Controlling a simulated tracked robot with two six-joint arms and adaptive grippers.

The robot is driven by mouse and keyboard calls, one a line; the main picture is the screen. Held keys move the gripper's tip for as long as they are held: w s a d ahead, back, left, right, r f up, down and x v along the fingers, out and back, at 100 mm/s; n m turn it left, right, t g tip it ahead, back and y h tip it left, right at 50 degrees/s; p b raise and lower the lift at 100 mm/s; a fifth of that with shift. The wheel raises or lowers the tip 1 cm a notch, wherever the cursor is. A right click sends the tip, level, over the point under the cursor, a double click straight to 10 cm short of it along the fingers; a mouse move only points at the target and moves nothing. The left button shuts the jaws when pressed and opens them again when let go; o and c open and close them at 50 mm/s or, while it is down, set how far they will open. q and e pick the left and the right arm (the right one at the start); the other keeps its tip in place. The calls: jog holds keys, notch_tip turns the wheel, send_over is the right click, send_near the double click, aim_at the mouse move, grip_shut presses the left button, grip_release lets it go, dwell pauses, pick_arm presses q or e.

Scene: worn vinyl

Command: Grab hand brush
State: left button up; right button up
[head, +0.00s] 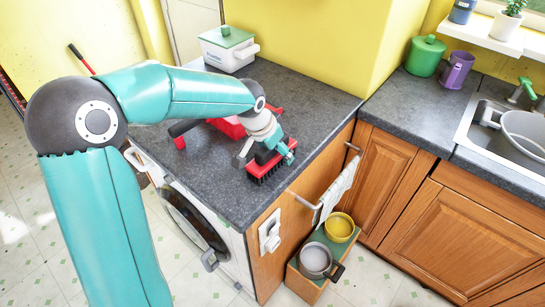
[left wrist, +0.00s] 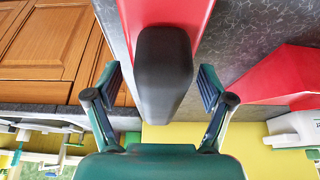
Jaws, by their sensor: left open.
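The hand brush (head: 262,168) is red with dark bristles and lies on the grey counter near its front corner. In the left wrist view its black handle (left wrist: 163,70) runs between my fingers, with the red body (left wrist: 170,12) beyond. My left gripper (head: 279,150) is over the brush in the head view and hides part of it. In the left wrist view my left gripper (left wrist: 160,88) is open, one finger on each side of the handle, with gaps to both. My right gripper is not in view.
A red dustpan (head: 233,128) lies behind the brush, partly hidden by my arm. A white box with a green lid (head: 228,47) stands at the back. A towel (head: 336,187) hangs on a rail below the counter edge. A sink (head: 520,130) is at right.

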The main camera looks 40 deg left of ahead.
pick_arm(q)
jog(key=shift+c, duration=0.3)
jog(key=c, duration=1.3)
jog(key=shift+o, duration=0.2)
jog(key=shift+r, duration=0.1)
